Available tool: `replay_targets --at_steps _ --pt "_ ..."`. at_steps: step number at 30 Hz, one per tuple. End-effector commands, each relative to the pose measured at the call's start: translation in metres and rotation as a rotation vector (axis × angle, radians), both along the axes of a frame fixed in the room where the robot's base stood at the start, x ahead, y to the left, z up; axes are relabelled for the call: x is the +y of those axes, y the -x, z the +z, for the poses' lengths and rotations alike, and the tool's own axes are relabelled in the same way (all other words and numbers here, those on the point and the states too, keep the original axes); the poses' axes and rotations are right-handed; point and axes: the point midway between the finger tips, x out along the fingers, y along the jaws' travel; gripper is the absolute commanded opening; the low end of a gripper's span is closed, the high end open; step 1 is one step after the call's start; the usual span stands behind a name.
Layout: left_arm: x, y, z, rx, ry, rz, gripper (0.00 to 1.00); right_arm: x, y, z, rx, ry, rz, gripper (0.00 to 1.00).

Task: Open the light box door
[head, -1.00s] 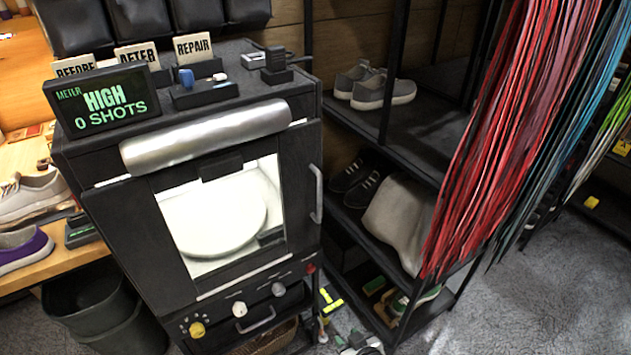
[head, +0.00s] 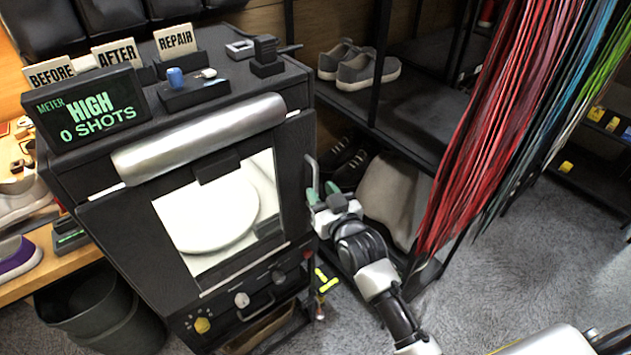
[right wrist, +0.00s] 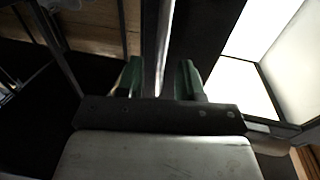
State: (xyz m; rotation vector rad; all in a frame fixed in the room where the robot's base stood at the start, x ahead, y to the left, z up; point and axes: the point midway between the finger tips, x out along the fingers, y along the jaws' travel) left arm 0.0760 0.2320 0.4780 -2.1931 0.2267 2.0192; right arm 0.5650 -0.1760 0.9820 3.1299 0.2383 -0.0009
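The black light box (head: 115,225) stands at the left, with a lit window and a white round turntable (head: 212,215) inside. Its door (head: 135,240) looks shut. The grey vertical door handle (head: 311,170) is on the door's right edge. My right gripper (head: 322,190) is open at the handle, its green fingertips beside it. In the right wrist view, a pale vertical bar (right wrist: 164,45), apparently the handle, shows between the open fingers (right wrist: 159,78). I cannot tell whether they touch it. My left gripper is not in view.
A black shelf rack (head: 400,110) with grey sneakers (head: 362,70) stands close right of the box. Red laces (head: 500,130) hang further right. A black bin (head: 105,310) stands at lower left. Grey floor (head: 500,270) is open at lower right.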

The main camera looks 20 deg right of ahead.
Motion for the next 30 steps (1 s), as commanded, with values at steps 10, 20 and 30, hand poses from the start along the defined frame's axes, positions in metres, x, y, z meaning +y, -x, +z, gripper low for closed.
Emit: replay_targets --at_steps 10,20,30 --pt "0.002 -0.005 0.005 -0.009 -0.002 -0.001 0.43 0.005 -0.032 0.0 0.0 -0.001 0.0 0.37" --pt "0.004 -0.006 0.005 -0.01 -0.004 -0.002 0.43 0.005 -0.033 0.0 0.0 -0.001 0.0 0.28" --pt "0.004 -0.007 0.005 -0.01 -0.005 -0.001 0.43 0.005 -0.033 0.0 0.0 -0.001 0.0 0.0"
